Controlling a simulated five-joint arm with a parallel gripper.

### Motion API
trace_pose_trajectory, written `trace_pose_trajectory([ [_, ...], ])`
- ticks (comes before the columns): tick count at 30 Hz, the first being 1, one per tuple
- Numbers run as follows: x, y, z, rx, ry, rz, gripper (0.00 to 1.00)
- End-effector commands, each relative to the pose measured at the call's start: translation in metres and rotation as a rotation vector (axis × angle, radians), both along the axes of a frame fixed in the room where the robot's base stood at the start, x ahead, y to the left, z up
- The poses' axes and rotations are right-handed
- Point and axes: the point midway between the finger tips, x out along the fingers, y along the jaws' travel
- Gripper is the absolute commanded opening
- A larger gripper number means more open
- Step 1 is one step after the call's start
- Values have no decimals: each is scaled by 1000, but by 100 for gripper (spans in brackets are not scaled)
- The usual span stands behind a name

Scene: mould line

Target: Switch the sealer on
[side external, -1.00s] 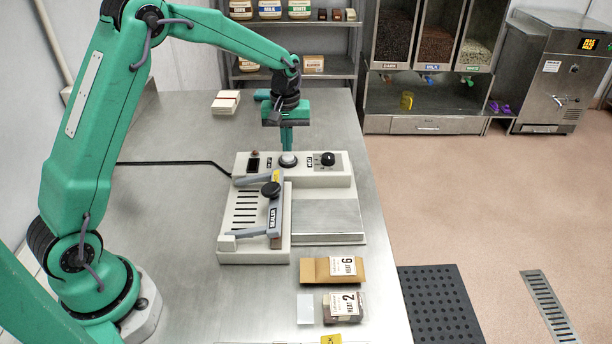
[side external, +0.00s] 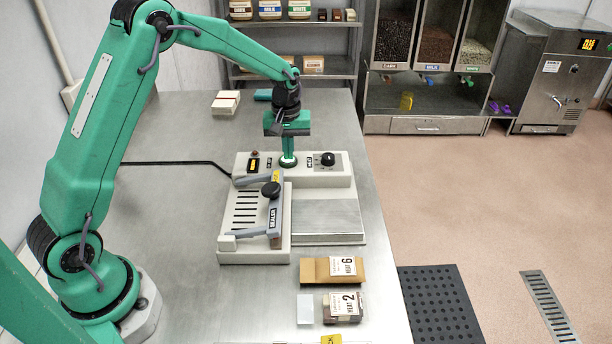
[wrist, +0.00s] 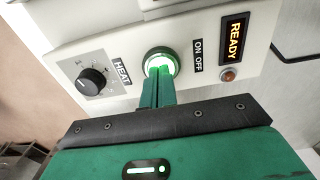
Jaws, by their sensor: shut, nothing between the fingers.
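The sealer (side external: 227,248) sits on the steel bench, with its control panel (side external: 325,179) along the back. My gripper (side external: 288,163) is shut and empty, pointing down with its tips at the round ON OFF button. In the wrist view my gripper (wrist: 160,72) covers part of the button (wrist: 150,55), which glows green. The display (wrist: 235,38) reads READY in lit orange letters; it also shows lit in the side view (side external: 254,165). The HEAT knob (wrist: 92,80) is beside the button. The sealer's lever arm with its black knob (side external: 270,189) lies over the slotted bed.
A brown packet marked HEAT 6 (side external: 316,271) and a box marked HEAT 2 (side external: 343,307) lie in front of the sealer. A white card (side external: 306,310) lies beside the box. A white stack (side external: 225,102) is at the back left.

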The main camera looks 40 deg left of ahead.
Motion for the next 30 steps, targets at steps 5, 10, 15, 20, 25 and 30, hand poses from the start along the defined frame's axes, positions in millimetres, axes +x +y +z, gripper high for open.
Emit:
trace_pose_trajectory([
  [5,-6,-1,-11,-2,23,0,0],
  [10,-6,-1,-7,-3,24,0,0],
  [15,-5,0,6,-3,21,0,0],
  [20,-2,0,29,-1,6,0,0],
  [25,0,0,60,0,-1,0,0],
  [30,0,0,90,0,-3,0,0],
])
